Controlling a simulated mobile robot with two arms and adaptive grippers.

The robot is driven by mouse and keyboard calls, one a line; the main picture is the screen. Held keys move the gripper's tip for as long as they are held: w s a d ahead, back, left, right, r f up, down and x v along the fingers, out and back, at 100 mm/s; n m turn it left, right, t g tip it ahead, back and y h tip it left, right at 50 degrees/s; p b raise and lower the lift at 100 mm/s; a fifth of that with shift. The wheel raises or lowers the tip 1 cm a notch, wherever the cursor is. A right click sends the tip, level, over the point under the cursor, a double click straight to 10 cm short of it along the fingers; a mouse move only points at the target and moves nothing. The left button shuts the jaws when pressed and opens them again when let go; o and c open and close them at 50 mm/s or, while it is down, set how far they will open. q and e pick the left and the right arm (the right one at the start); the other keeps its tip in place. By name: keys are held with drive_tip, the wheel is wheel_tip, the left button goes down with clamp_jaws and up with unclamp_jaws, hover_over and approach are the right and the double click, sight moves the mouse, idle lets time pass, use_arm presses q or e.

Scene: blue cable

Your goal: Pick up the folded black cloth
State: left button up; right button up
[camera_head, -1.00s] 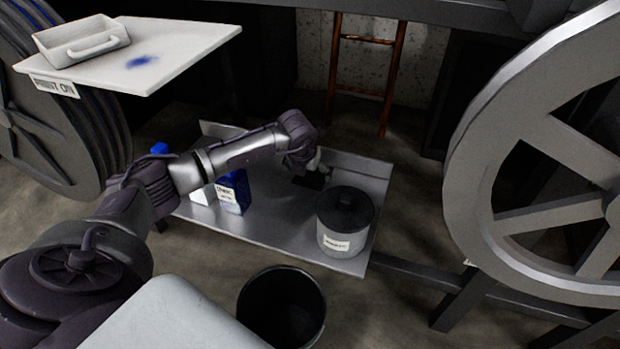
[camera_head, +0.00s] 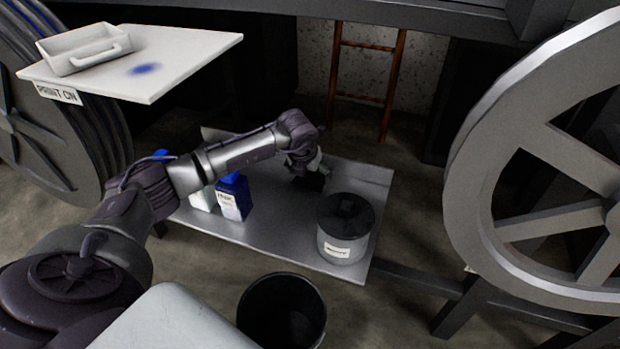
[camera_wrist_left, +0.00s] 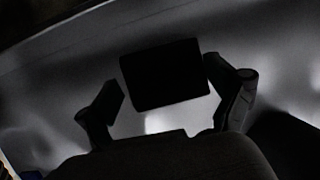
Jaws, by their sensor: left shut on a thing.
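The folded black cloth (camera_head: 314,182) is a small dark patch over the metal tray, below my left gripper (camera_head: 313,170). In the left wrist view the cloth (camera_wrist_left: 165,75) is a black, nearly square block between the two fingers of my left gripper (camera_wrist_left: 166,82). The fingers are shut on its left and right sides. I cannot tell whether the cloth touches the tray or is just above it. In the head view my wrist and hand hide part of the cloth. My right gripper is in neither view.
The metal tray (camera_head: 270,225) also carries a grey lidded pot (camera_head: 345,240) at right and a blue-and-white labelled container (camera_head: 233,197) at left. A black bucket (camera_head: 282,312) stands in front. A white table (camera_head: 175,55) and a large wheel (camera_head: 475,165) flank the space.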

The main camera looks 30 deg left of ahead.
use_arm(q)
wheel_tip(320, 180, up, 2)
drive_tip(key=shift+r, duration=0.15)
drive_tip(key=w+d+r, duration=0.3)
drive_tip(key=d+r, duration=0.3)
drive_tip(key=d, duration=0.5)
drive_tip(key=shift+w+r+p, duration=0.25)
drive_tip(key=shift+r+p, duration=0.1)
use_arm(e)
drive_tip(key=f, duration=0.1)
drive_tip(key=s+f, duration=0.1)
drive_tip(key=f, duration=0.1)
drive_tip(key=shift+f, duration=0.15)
